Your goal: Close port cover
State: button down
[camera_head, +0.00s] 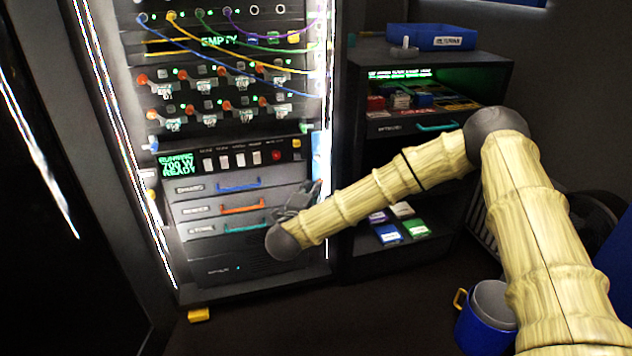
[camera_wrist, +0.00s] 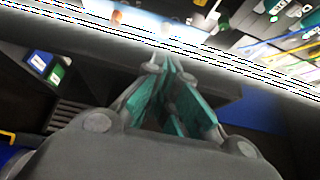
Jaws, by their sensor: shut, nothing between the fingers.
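The tall equipment rack (camera_head: 313,272) stands at the left of centre in the head view, and I cannot make out a port cover on it for certain. My gripper (camera_head: 308,190) is at the rack's right side, near its bright vertical edge, partly hidden behind my wrist. In the wrist view my gripper (camera_wrist: 165,68) has its teal-lined fingers together at the tips, with nothing held. Beyond the tips runs a bright strip, with part of a panel above it. I cannot tell whether the tips touch the rack.
Three drawers with blue (camera_head: 240,185), orange (camera_head: 242,208) and teal handles lie left of my gripper. Cables (camera_head: 255,60) hang across the upper rack. A dark shelf unit (camera_head: 440,70) with a blue tray (camera_head: 430,37) stands right. A blue bucket (camera_head: 484,325) is on the floor.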

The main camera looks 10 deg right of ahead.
aim_at(319, 164)
jog(key=w+d+h+b, duration=0.1)
jog(key=w+d, duration=0.2)
jog(key=w, duration=0.2)
jog(key=w+d+m+g+b, duration=0.1)
jog(key=w+d, duration=0.2)
jog(key=w, duration=0.3)
jog(key=shift+h, duration=0.4)
dwell(0.3)
jog(key=shift+w+a+r, duration=0.2)
jog(key=shift+w+a, duration=0.25)
jog(key=shift+w, duration=0.2)
